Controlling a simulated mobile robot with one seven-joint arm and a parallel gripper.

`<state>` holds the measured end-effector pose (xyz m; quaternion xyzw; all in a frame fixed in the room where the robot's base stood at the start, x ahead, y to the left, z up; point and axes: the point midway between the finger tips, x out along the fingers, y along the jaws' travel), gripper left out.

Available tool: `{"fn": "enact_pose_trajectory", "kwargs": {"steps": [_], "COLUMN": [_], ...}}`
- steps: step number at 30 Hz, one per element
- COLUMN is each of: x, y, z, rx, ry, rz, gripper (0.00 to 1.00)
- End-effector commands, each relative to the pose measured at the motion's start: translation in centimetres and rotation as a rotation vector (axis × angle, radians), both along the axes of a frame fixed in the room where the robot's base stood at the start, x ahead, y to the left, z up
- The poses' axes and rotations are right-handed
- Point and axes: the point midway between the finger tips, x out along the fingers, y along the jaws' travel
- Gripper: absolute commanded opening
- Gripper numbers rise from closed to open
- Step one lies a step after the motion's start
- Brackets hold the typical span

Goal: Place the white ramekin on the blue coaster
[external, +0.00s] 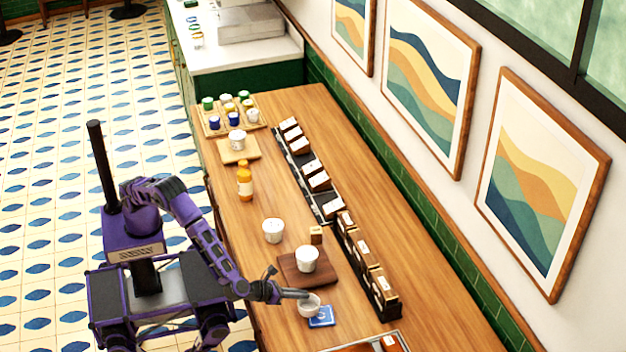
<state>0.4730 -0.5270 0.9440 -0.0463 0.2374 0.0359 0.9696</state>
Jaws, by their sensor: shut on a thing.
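The white ramekin (308,308) is at the end of my arm, near the counter's front part. My gripper (294,294) is shut on the ramekin, reaching it from the left. The blue coaster (322,319) lies on the wooden counter just below and right of the ramekin in the picture. The ramekin overlaps the coaster's upper left part in this view. I cannot tell whether it touches the coaster or hangs above it. The fingertips are small and partly hidden at the ramekin's rim.
A dark board (292,272) with a white cup (307,258) is just behind. Another white cup (273,232) and an orange bottle (244,184) stand farther back. A row of boxes (366,262) lines the right. A tray (350,347) sits near the bottom edge.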

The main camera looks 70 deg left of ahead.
Motion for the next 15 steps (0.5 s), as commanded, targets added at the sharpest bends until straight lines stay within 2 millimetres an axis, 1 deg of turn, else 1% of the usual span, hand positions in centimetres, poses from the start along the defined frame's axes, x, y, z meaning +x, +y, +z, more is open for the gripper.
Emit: {"fn": "enact_pose_trajectory", "kwargs": {"steps": [6, 7, 11, 15], "x": [0.00, 0.00, -0.01, -0.01], "y": [-0.01, -0.01, 0.00, 0.00], "z": [-0.50, -0.35, -0.35, -0.34], "rx": [0.000, 0.000, 0.000, 0.000], "ry": [0.000, 0.000, 0.001, 0.000], "rz": [0.000, 0.000, 0.000, 0.000], "gripper": [0.00, 0.12, 0.35, 0.37]}}
